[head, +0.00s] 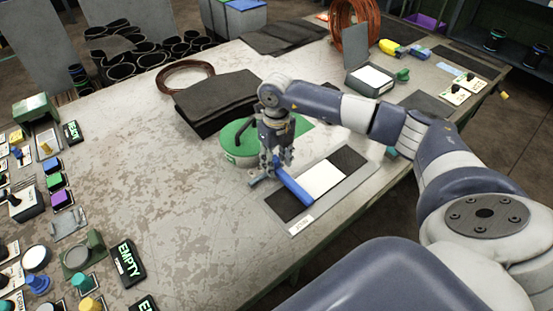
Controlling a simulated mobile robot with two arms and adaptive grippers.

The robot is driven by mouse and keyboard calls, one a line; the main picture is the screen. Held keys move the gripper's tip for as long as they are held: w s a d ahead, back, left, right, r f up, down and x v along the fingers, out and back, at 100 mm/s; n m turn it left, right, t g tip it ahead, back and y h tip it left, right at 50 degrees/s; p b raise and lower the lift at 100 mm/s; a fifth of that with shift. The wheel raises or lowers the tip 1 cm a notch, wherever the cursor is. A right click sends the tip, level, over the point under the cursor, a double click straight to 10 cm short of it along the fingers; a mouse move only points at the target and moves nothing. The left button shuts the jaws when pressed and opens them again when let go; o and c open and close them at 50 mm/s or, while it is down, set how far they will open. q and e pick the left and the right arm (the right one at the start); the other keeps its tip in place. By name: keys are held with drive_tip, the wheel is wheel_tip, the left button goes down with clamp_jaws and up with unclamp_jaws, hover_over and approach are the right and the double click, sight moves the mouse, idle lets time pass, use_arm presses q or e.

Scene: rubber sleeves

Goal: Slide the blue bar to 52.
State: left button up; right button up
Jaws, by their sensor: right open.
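The blue bar (296,189) lies slantwise across a strip with a white middle (322,178) and dark ends, on a grey plate (355,187). A small white label (301,225) is at the plate's near edge; its print is too small to read. No mark reading 52 can be made out. My right gripper (275,170) points down at the bar's far left end, with its fingers open. Its fingers partly hide that end, and I cannot tell whether they touch the bar. My left gripper is not in view.
A green round base (238,153) with a dark handle stands just behind my right gripper. Dark sheets (216,98) are stacked behind it. Controls and an EMPTY sign (129,263) line the left side. The worn table (165,175) is clear between.

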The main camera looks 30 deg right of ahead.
clamp_jaws()
drive_tip(key=a, duration=0.6)
drive_tip(key=shift+s+a, duration=0.25)
drive_tip(key=shift+a, duration=0.1)
unclamp_jaws()
drive_tip(key=shift+d+r, duration=0.1)
drive_tip(key=shift+r, duration=0.4)
wheel_tip(320, 180, up, 11)
idle(0.3)
